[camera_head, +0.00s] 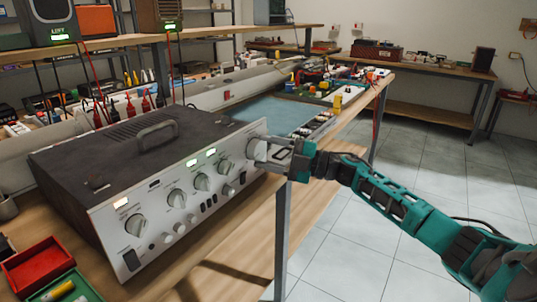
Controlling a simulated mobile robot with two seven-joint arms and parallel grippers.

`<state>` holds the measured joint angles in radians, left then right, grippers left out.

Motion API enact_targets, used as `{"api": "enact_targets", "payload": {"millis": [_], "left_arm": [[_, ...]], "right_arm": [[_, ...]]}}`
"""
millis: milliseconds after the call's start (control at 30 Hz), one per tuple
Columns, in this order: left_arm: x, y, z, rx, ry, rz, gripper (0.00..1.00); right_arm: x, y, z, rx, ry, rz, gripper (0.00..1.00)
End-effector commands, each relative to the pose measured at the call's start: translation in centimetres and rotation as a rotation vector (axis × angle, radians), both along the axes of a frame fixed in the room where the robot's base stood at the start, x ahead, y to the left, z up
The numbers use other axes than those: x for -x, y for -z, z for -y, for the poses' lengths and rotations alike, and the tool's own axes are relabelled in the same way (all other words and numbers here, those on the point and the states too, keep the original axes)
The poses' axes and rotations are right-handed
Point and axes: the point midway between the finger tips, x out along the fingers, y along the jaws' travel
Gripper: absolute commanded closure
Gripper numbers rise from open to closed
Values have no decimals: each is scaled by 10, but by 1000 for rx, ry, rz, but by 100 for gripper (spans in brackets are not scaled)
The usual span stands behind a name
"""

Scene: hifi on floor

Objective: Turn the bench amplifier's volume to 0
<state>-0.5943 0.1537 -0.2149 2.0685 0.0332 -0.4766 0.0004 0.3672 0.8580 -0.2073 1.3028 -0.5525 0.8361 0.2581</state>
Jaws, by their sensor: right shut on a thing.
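The bench amplifier (130,165) stands on the wooden workbench, a dark-topped box with a handle and a silver front panel facing lower right. Several round knobs and switches run along the panel. The large knob (254,149) at the panel's far right end is partly hidden by my right gripper (265,150). My right gripper is shut on this knob, with the teal arm reaching in from the right. The knob's pointer and scale marks are too small and covered to read. My left gripper is not in view.
A red tray (38,266) sits at the bench's near left corner. A blue mat (268,113) and small electronics lie behind the amplifier. Red test leads hang from the shelf devices at the upper left. The tiled floor (345,240) right of the bench is open.

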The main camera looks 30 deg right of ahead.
Motion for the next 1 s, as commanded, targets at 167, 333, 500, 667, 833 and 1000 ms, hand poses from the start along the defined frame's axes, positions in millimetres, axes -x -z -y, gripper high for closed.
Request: {"api": "enact_targets", "payload": {"millis": [167,333,500,667,833,1000], "left_arm": [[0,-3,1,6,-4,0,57],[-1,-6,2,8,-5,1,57],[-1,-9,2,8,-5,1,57],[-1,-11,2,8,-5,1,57],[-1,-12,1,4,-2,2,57],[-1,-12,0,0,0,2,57]], "right_arm": [[0,-2,1,158,1,64,74],[0,-4,1,287,1,117,74],[0,-4,1,393,1,162,74],[0,-4,0,463,1,191,74],[0,-4,0,506,0,208,74],[0,-4,0,524,1,216,74]]}}
